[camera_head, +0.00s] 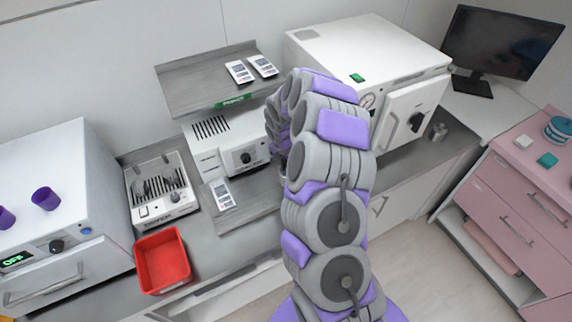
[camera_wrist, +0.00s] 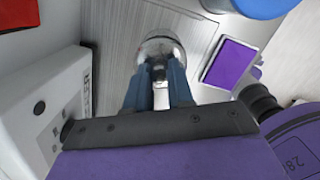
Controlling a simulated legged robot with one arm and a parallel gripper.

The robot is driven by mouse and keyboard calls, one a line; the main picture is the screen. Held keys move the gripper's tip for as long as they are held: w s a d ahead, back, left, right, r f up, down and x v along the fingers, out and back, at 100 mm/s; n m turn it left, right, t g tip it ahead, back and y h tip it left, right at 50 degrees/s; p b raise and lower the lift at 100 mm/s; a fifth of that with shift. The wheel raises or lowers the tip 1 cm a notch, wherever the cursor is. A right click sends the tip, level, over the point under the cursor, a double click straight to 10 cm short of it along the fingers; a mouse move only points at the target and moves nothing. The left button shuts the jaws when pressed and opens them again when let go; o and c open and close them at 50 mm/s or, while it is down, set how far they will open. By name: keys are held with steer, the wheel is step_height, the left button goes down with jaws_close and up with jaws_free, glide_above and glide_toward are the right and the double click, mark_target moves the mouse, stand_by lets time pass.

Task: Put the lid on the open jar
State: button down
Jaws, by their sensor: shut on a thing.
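My gripper (camera_wrist: 160,88) has two blue fingers in the wrist view. They are close together on a shiny, rounded, silvery piece (camera_wrist: 162,48), which looks like the lid; its far side lies over a grey striped surface. In the head view my arm hides the gripper and what it holds. A small silvery jar-like container (camera_head: 438,131) stands on the counter right of the white autoclave; I cannot tell whether it is open.
A purple square pad (camera_wrist: 230,63) and a blue round object (camera_wrist: 245,6) lie near the gripper. A white device (camera_wrist: 50,108) is close on the left. A grey shelf (camera_head: 190,82), red bin (camera_head: 163,262) and autoclave (camera_head: 368,48) crowd the counter.

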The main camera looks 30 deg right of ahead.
steer(key=shift+a, duration=0.15)
stand_by(0.3)
steer(key=shift+d+f+p, duration=0.1)
steer(key=shift+d+p, duration=0.3)
steer(key=shift+d, duration=0.45)
steer(key=shift+a+f+p, duration=0.1)
steer(key=shift+a+p, duration=0.3)
steer(key=shift+a, duration=0.1)
stand_by(1.1)
steer(key=shift+c, duration=2.2)
jaws_free()
steer(key=shift+r+p, duration=1.7)
steer(key=shift+r, duration=1.8)
steer(key=shift+c, duration=0.2)
